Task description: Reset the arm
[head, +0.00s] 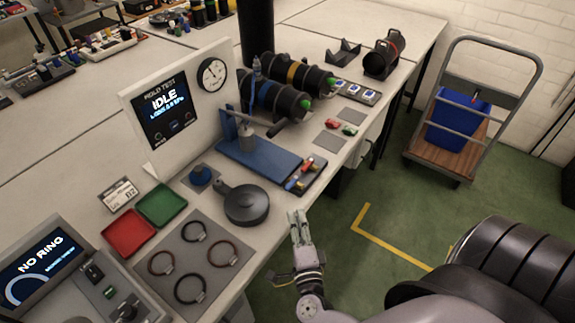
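My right gripper (298,222) is in the lower middle of the head view, just off the front edge of the workbench (215,208). Its pale fingers point up the picture and look close together. From this angle I cannot tell whether they are shut or a little apart. I see nothing held in them. The round dark lidded part (246,205) lies on the bench to the left of the fingers, apart from them. My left gripper is not in view.
A grey mat (207,249) with several rings lies at the bench front, beside red (128,233) and green (161,206) trays. A blue press base (258,162) and dark cylinders (272,98) stand behind. A cart (455,152) stands on the floor at right.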

